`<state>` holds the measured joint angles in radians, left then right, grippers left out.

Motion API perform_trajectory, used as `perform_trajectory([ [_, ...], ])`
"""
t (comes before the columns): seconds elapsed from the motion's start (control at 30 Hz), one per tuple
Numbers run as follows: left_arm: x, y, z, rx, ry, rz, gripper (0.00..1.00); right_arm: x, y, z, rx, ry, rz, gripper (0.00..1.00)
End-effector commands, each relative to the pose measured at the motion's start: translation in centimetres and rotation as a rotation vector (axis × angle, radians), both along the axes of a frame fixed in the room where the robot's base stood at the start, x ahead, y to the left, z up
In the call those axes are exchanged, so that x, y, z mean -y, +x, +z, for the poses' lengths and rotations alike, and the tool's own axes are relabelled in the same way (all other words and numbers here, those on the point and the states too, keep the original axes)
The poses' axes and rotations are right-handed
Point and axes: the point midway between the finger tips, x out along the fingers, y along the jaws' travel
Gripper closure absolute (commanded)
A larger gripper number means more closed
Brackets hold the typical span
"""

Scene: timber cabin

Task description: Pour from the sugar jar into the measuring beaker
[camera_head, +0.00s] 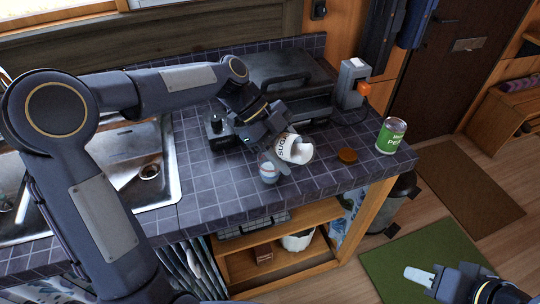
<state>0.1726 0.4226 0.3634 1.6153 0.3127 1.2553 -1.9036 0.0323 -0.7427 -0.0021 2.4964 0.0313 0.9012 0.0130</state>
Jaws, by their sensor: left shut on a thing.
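The white sugar jar (291,147) is shut in my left gripper (276,137) above the counter. It is tipped well over, its open mouth facing right and down, with white contents showing at the rim. The clear measuring beaker (267,172) stands on the tiles just below and left of the jar, partly hidden by the gripper. I cannot tell whether any sugar is falling or in the beaker. My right gripper (421,277) is low at the right over the floor, away from both; its jaws are not clear.
A round brown lid (347,155) and a green can (391,135) stand right of the jar. Behind is a dark appliance (290,78) and a grey device with an orange knob (353,82). A sink (130,165) lies left. The counter's front edge is close to the beaker.

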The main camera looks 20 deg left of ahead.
Motion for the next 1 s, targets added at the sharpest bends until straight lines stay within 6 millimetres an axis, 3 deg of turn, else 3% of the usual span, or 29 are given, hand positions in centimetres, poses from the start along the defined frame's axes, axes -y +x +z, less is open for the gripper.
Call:
perform_trajectory([
  [1.0, -0.16, 0.07, 0.31, -0.031, -0.070, 0.000, 0.77, 0.00, 0.00, -0.64, 0.000, 0.000, 0.000, 0.64],
])
